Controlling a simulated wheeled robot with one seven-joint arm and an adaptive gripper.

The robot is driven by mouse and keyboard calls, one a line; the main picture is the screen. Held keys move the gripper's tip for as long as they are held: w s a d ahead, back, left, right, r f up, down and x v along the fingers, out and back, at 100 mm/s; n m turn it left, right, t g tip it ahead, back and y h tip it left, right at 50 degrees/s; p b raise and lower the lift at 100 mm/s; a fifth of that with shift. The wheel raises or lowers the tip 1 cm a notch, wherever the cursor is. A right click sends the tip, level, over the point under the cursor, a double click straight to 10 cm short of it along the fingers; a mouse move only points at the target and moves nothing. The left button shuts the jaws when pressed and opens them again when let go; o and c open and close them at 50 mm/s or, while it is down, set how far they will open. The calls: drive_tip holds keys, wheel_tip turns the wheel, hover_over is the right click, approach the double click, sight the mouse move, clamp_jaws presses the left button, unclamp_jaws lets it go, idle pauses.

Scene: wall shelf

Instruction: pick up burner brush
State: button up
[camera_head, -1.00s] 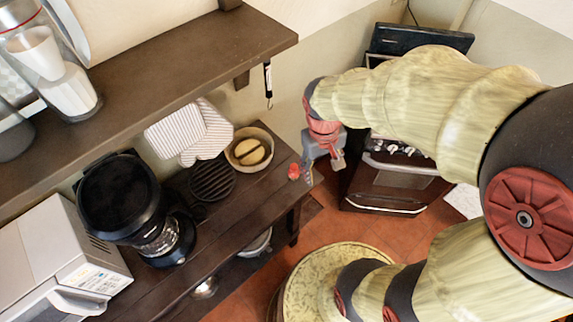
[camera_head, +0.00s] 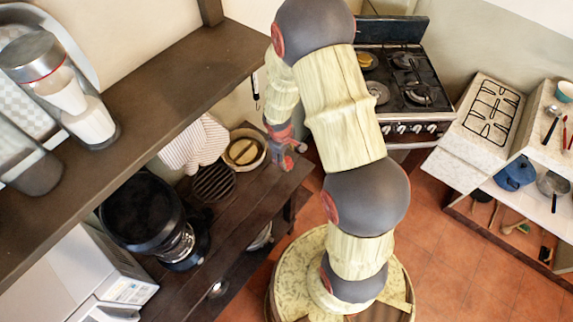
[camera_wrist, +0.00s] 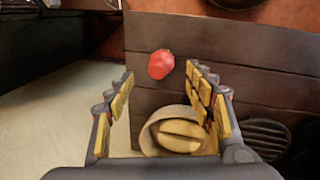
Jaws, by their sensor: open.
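No object can be clearly identified as the burner brush. A slim item with a dark handle (camera_head: 255,88) hangs under the wall shelf in the head view; its lower end is hard to make out. My gripper (camera_head: 290,149) is over the right end of the dark wooden counter, apart from that hanging item. In the wrist view my gripper (camera_wrist: 160,78) is open, its fingers spread with nothing held. A red object (camera_wrist: 161,64) lies on the counter beyond the fingertips. A round bowl (camera_wrist: 148,135) with a yellowish slit item sits below, partly behind the right finger.
The wall shelf (camera_head: 170,72) overhangs the counter (camera_head: 232,210). A black coffee maker (camera_head: 140,212), a round dark grate (camera_head: 214,183) and striped mitts (camera_head: 190,148) are left of the bowl. The stove (camera_head: 400,85) stands behind my arm. Red tiled floor (camera_head: 445,240) is clear at right.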

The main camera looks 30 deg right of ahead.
sight(286, 160)
drive_tip(key=shift+w+a+f, duration=0.1)
drive_tip(key=shift+w+f, duration=0.05)
drive_tip(key=shift+f, duration=0.8)
drive_tip(key=f, duration=0.3)
drive_tip(key=f+b, duration=0.1)
drive_tip(key=shift+w+d+f, duration=0.15)
drive_tip(key=shift+w+d, duration=0.05)
drive_tip(key=shift+d, duration=0.2)
drive_tip(key=shift+c, duration=1)
drive_tip(key=c, duration=1.1)
drive_tip(key=shift+o, duration=0.2)
